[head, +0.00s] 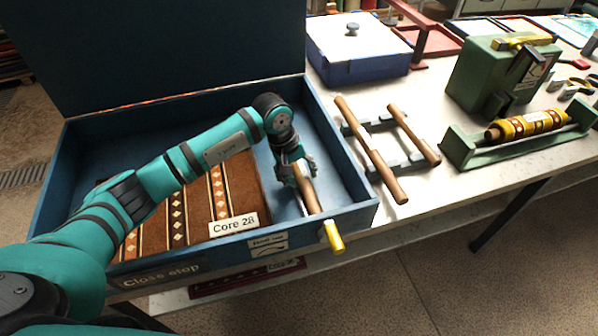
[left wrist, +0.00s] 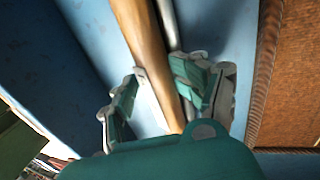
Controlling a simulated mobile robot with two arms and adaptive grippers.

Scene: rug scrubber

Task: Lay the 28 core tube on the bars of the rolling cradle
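A brown wooden tube (head: 309,192), apparently the 28 core tube, slants inside the blue case (head: 58,180), right of the rug labelled Core 28 (head: 233,224). My left gripper (head: 299,174) is down in the case at the tube's far part. The rolling cradle, with two wooden bars (head: 372,150) on a grey frame (head: 380,124), stands empty right of the case. My right gripper is not seen.
The case's right wall (head: 340,150) stands between tube and cradle. A yellow piece (head: 334,237) sticks out at its front corner. Behind are a blue lidded box (head: 358,50) and a green machine (head: 500,75). A green stand (head: 470,155) with a yellow-patterned roll (head: 530,123) is farther right.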

